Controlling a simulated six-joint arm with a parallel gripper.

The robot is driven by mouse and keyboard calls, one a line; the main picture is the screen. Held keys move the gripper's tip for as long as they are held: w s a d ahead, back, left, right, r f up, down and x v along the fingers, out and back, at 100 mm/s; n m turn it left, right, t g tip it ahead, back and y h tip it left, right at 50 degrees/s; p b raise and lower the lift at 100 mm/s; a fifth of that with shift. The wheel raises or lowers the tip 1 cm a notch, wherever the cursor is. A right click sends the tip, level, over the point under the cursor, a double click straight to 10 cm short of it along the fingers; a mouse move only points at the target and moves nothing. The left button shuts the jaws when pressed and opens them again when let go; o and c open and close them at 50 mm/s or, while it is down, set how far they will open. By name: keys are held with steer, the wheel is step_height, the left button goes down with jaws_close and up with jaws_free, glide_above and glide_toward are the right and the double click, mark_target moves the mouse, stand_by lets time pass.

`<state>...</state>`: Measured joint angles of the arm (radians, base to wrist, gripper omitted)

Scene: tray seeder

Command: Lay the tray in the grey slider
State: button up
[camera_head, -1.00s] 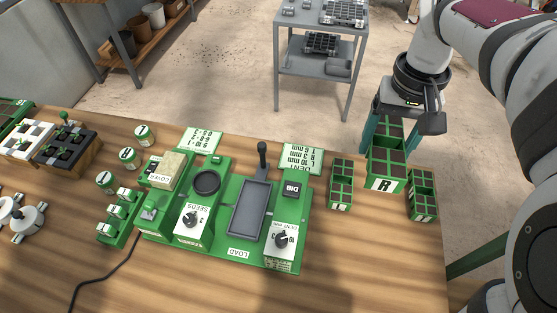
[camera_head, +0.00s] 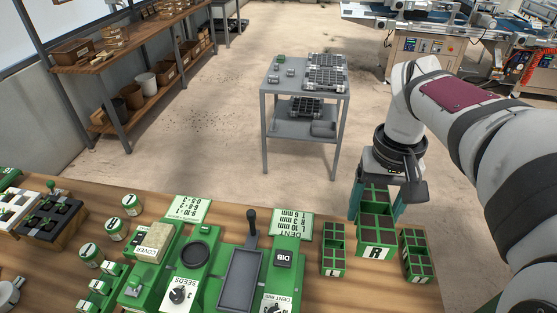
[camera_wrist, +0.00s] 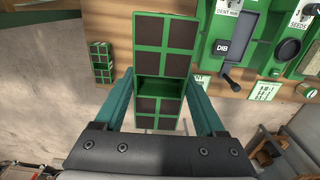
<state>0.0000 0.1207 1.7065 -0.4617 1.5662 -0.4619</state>
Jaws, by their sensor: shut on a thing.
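A green tray with dark brown cells and a white "R" label (camera_head: 361,250) is at the right of the bench. In the wrist view the tray (camera_wrist: 165,50) is upright in the picture between my two teal fingers, with a bare green band across its middle. My gripper (camera_head: 378,203) is shut on the tray; its fingers (camera_wrist: 161,92) are on both sides. The grey slider (camera_head: 240,280) is an empty shallow rectangular pan in the green seeder, left of the tray. It also shows in the wrist view (camera_wrist: 238,42).
Smaller green cell blocks stand left (camera_head: 333,262) and right (camera_head: 417,262) of the tray. A black lever (camera_head: 251,225) rises behind the slider. A DIB button block (camera_head: 284,257) and a dent card (camera_head: 291,224) lie between slider and tray. A grey trolley (camera_head: 268,110) stands behind the bench.

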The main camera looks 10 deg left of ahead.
steer(key=w+a+f, duration=0.1)
steer(key=a+f, duration=0.3)
steer(key=a, duration=0.3)
steer(key=w+a+f, duration=0.1)
steer(key=a+f, duration=0.4)
steer(key=a, duration=0.2)
glide_above(241, 280)
step_height(241, 280, down, 7)
steer(key=shift+f, duration=4.5)
steer(key=o, duration=1.5)
